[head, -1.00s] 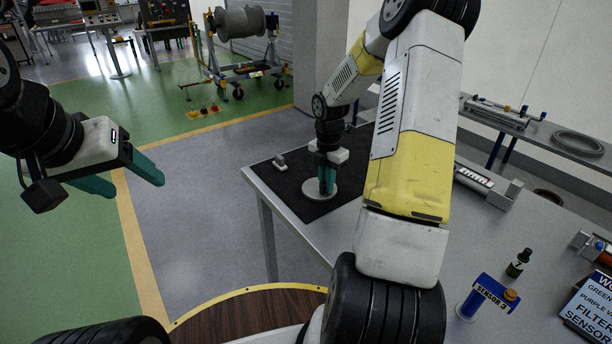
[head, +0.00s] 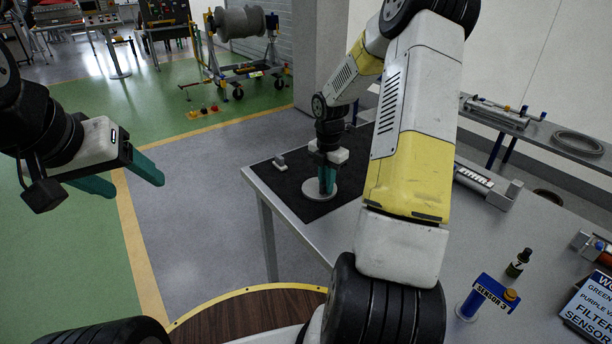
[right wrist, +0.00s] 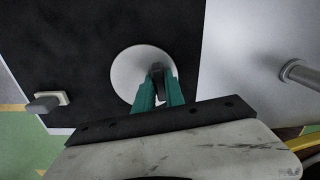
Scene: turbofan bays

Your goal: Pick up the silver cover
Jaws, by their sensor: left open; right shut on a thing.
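The silver cover (head: 312,190) is a pale round disc with a small dark grip on top. It lies on the black mat (head: 283,194) at the near left of the table. It also shows in the right wrist view (right wrist: 127,72), with its grip (right wrist: 157,71) between the teal fingers. My right gripper (head: 327,182) points down over the cover and is shut on that grip. I cannot tell any gap between disc and mat. My left gripper (head: 138,182) is open and empty, out over the floor at the left, away from the table.
A small grey block-like piece (head: 280,162) sits on the mat left of the cover. My right arm hides the table's middle.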

